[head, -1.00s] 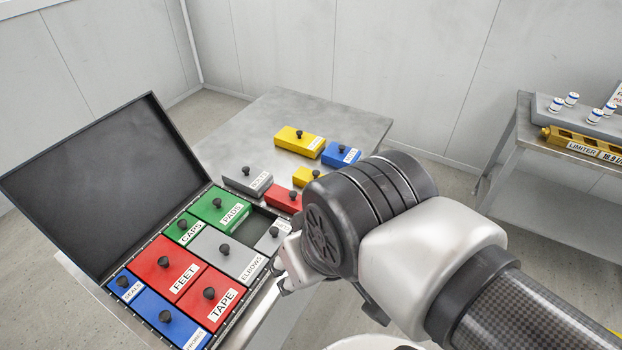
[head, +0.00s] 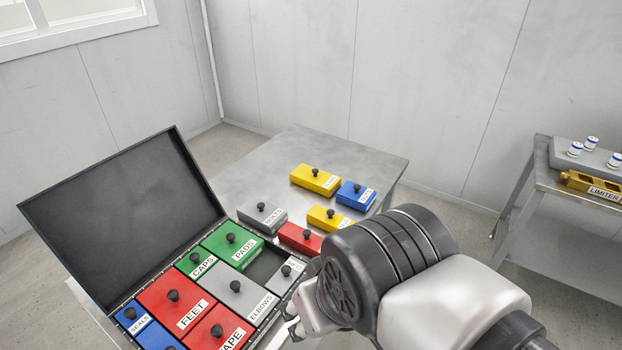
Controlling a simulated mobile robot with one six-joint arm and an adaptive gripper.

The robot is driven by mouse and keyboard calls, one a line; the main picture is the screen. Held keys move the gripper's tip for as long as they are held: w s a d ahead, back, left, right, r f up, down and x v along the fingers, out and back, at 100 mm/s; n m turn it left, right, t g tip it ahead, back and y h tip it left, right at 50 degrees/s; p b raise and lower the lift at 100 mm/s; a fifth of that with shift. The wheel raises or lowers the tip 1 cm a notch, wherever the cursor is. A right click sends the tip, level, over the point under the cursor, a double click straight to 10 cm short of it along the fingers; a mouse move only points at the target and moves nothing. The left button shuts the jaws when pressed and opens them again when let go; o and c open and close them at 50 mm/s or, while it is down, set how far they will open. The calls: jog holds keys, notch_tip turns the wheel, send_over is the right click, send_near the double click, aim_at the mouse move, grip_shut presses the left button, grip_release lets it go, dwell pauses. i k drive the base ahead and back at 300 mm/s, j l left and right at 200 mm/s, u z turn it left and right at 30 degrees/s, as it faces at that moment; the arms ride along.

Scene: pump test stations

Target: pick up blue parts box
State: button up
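A small blue parts box (head: 355,196) with a black knob and a white label stands on the grey metal table, right of a yellow box. Two more blue boxes sit inside the open black case: one labelled SEALS (head: 133,319) and one partly cut off at the bottom edge (head: 160,337). My gripper (head: 296,322) is low over the case's right edge, beside the small grey box, well apart from the blue box on the table. My arm hides much of the gripper, so its opening is unclear.
The case (head: 130,205) holds red, green and grey boxes and has an empty slot. On the table (head: 300,146) stand two yellow boxes (head: 316,179), a grey box (head: 262,216) and a red box (head: 299,238). The table's far part is clear. Another bench (head: 560,185) stands right.

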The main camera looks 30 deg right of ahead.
aim_at(363, 197)
jog(key=i+l+z, duration=0.35)
jog(key=i+l, duration=0.3)
jog(key=l, duration=0.15)
jog(key=i+l+z, duration=0.4)
jog(key=i+l, duration=0.25)
jog(key=i, duration=0.1)
